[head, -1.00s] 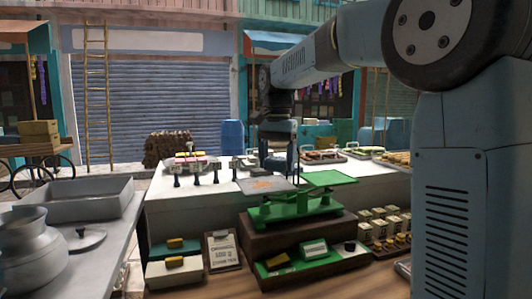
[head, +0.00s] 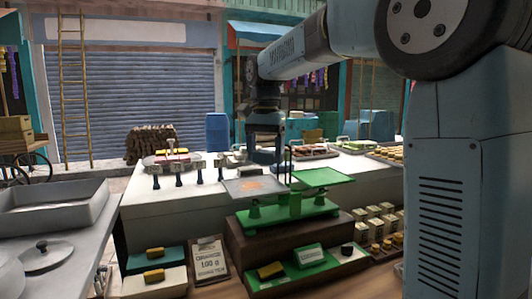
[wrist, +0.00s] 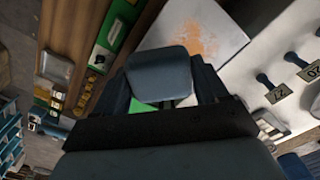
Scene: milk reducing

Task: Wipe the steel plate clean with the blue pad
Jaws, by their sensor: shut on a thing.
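The steel plate (head: 243,189) is the left pan of a green scale (head: 290,208). An orange-brown powdery stain lies on its middle, also clear on the plate in the wrist view (wrist: 186,24). My gripper (wrist: 160,93) is shut on the blue pad (wrist: 159,72), whose broad face shows between the fingers. In the head view my gripper (head: 266,150) hangs at the back of the plate. It looks above the plate, but I cannot tell whether the pad touches it. The pad's far side is hidden.
The scale's green right pan (head: 323,177) sits beside the plate, with a thin upright post between. Labelled dark-handled tools (head: 199,170) stand left on the white counter. A grey tray (head: 50,205) and a lid (head: 46,256) lie far left. Small goods fill the lower right.

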